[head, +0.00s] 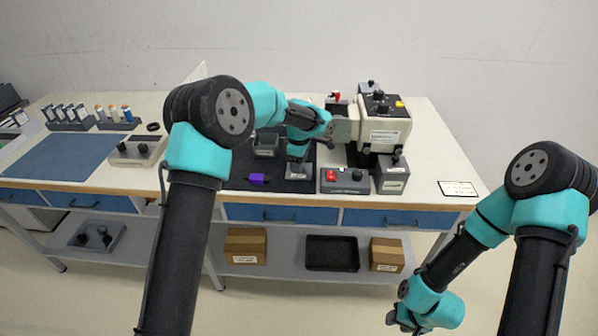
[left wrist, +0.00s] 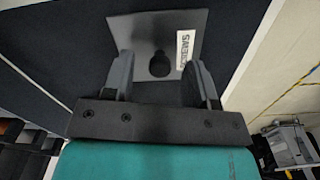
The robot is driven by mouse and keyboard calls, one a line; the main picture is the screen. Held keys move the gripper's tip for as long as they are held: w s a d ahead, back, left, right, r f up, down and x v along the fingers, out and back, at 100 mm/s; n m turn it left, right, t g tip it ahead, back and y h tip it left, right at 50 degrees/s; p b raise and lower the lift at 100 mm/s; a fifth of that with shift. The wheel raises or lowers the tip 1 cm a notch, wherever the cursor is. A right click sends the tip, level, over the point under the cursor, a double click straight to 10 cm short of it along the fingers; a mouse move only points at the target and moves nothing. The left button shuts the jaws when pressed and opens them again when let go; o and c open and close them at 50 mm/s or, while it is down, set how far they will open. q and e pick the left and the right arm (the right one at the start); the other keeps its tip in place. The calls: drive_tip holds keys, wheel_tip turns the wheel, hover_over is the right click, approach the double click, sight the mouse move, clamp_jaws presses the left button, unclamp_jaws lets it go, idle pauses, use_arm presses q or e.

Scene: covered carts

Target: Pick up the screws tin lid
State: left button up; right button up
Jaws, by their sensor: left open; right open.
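The screws tin lid (left wrist: 182,20) is a dark grey square plate with a round knob (left wrist: 160,64) and a white label, partly readable, in the left wrist view. My left gripper (left wrist: 161,72) is open, with one finger on each side of the knob and a gap to both. In the head view the left gripper (head: 298,163) points down over a grey labelled tin (head: 299,172) on the dark mat, hiding much of its top. My right gripper (head: 398,318) is open and empty, low at the front right, away from the table.
Another grey tin (head: 267,144) stands behind and left on the mat, with a purple block (head: 258,180) in front. A grey box with a red button (head: 345,181), a further tin (head: 392,178) and a beige machine (head: 384,125) crowd the right. The blue mat (head: 62,157) is clear.

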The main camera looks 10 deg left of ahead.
use_arm(q)
drive_tip(key=shift+f, duration=0.65)
drive_tip(key=shift+c, duration=0.4)
clamp_jaws()
